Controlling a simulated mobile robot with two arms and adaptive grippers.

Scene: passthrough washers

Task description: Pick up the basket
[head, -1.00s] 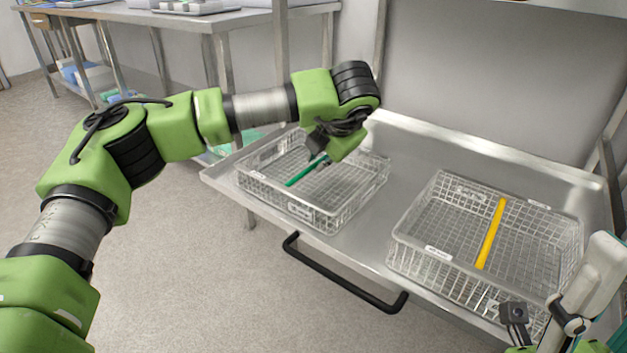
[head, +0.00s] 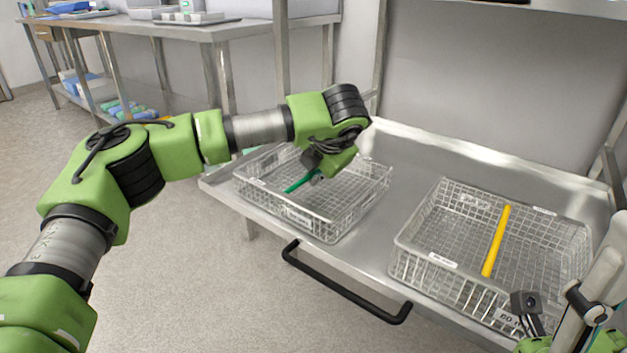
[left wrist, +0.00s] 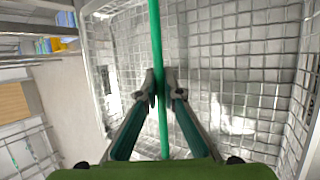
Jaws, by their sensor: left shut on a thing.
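Two wire baskets stand on the steel counter. The left basket (head: 340,221) has a green handle bar (head: 297,184) across it. My left gripper (head: 314,174) reaches down over this basket. In the left wrist view its fingers (left wrist: 160,84) are shut on the green bar (left wrist: 156,40), with mesh below. The left basket appears to rest on the counter. The right basket (head: 430,262) has a yellow bar (head: 496,241) and is apart from my left gripper. Part of my right arm shows at the lower right; its fingertips cannot be made out.
The steel counter (head: 385,240) has a raised rim at the back and a black rail (head: 340,290) along its front. A narrow bare strip separates the baskets. Another steel table (head: 200,30) with trays stands at the back left. Open floor (head: 200,290) lies in front.

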